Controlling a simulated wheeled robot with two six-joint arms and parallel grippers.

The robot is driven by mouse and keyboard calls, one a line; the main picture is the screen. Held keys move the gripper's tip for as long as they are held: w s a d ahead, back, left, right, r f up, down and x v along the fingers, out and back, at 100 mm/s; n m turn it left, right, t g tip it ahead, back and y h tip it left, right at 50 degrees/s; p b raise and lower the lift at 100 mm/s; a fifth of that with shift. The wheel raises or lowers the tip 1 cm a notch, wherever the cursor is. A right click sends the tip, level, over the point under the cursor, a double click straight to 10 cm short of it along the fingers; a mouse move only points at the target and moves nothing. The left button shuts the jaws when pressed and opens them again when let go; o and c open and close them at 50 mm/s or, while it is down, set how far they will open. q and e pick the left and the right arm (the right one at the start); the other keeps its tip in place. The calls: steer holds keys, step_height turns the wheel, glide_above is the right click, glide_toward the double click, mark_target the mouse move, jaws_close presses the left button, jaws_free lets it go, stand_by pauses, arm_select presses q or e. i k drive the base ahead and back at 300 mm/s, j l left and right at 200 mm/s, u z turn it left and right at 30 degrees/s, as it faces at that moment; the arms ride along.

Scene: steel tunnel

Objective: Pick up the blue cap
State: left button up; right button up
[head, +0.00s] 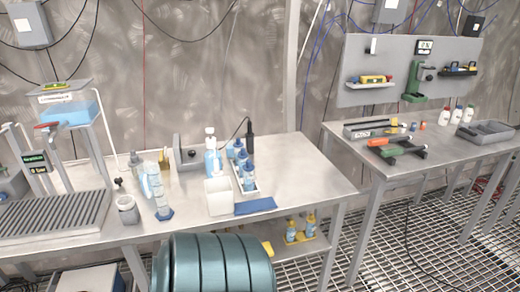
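A small blue cap-like piece (412,126) lies on the right steel table (350,150), just left of a small orange-red piece (422,126). It is too small to tell its exact shape. Several bottles with dark blue tops (248,167) stand in a white rack on the left bench, so blue caps may also be there. Neither of my grippers is in view.
A teal ribbed drum (214,265) stands before the left bench (310,178). A green-and-black tool (400,149) lies on the right table. Grated floor (420,240) is open at right.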

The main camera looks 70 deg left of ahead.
mark_target(248, 167)
steer(key=l+u, duration=0.1)
steer(key=u, duration=1.4)
